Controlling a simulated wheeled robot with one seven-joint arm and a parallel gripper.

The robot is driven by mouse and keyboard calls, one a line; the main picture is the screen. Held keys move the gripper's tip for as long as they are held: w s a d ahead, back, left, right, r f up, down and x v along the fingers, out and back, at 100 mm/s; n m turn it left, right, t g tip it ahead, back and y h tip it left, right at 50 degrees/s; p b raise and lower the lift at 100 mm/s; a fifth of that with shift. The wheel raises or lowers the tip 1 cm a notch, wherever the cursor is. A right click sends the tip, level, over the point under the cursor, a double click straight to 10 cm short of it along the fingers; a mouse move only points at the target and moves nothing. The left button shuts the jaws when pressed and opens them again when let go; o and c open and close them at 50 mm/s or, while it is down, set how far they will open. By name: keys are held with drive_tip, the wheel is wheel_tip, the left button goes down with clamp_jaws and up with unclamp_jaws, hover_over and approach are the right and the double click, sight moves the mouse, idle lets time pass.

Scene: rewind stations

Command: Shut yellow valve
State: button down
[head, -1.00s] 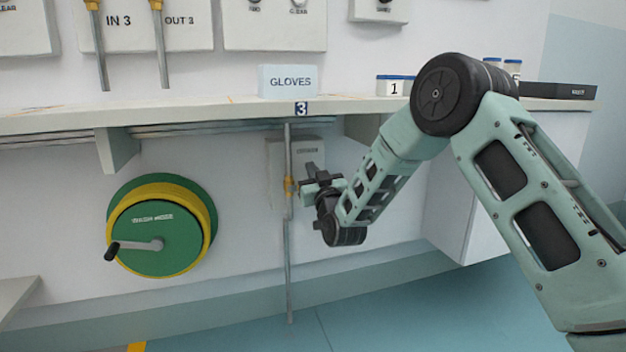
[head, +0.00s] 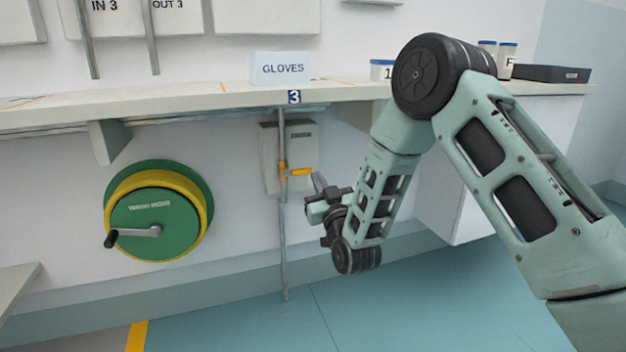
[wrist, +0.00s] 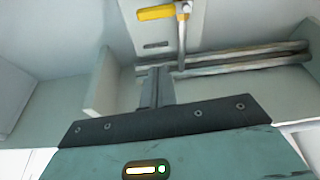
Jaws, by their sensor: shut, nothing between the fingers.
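The yellow valve handle (head: 299,172) sits on a thin vertical grey pipe (head: 283,225) below the bench, under the number 3 label. The handle points sideways to the right, across the pipe. In the wrist view the yellow handle (wrist: 157,12) shows at the top edge, also lying across its pipe (wrist: 182,40). My gripper (head: 318,184) is just below and to the right of the handle, apart from it. In the wrist view my gripper (wrist: 156,86) has its fingers together and empty, with a gap between them and the handle.
A grey box (head: 298,142) is on the wall behind the pipe. A green and yellow hose reel (head: 158,222) with a crank is to the left. The bench (head: 200,97) overhangs above, carrying a gloves box (head: 283,68). A white cabinet side (head: 455,205) stands right. The floor in front is clear.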

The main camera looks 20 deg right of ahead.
drive_tip(key=shift+a, duration=0.1)
drive_tip(key=s+a+r+n+g+y+p, duration=0.2)
drive_tip(key=s+a+n+g+y+p, duration=0.2)
drive_tip(key=s+a+g, duration=0.95)
drive_tip(key=s+d+r+n+g+h+p, duration=0.15)
drive_tip(key=s+g, duration=0.25)
drive_tip(key=s, duration=0.9)
drive_tip(key=s+d+r+n+g+h+p, duration=0.15)
drive_tip(key=s+g, duration=0.25)
drive_tip(key=s, duration=1)
wheel_tip(320, 180, up, 37)
drive_tip(key=s+h+p, duration=0.1)
drive_tip(key=p, duration=3.7)
drive_tip(key=shift+s+d+m, duration=0.15)
drive_tip(key=shift+m, duration=0.25)
